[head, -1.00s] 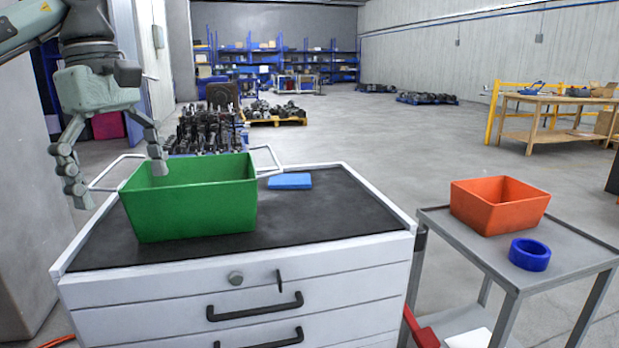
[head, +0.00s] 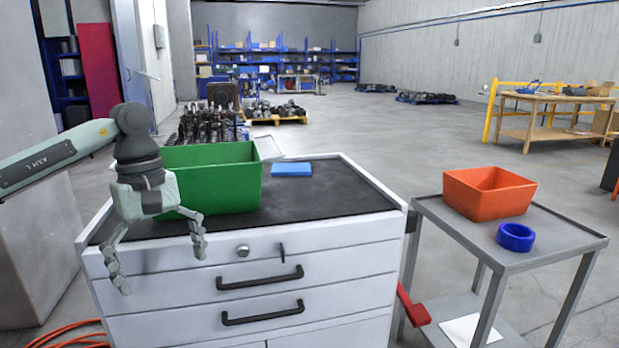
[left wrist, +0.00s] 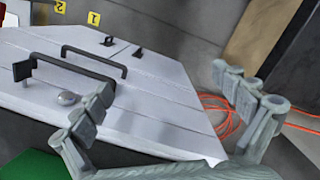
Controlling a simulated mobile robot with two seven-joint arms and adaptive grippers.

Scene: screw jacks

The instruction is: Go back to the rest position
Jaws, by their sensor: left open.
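My left gripper (head: 162,270) is open and empty, fingers pointing down, in front of the left front corner of the white drawer cabinet (head: 330,245). In the left wrist view the left gripper's fingers (left wrist: 165,112) are spread apart with nothing between them, and the cabinet's drawer front (left wrist: 150,90) lies beyond them. The green bin (head: 225,180) stands on the cabinet's dark top, behind the gripper, which partly hides its left side. A corner of the green bin also shows in the left wrist view (left wrist: 35,166). My right gripper is in neither view.
A blue flat block (head: 291,169) lies beside the green bin. A grey cart (head: 570,243) on the right holds an orange bin (head: 488,195) and a blue ring (head: 515,237). An orange cable (head: 75,335) lies on the floor at lower left. Open floor stretches behind.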

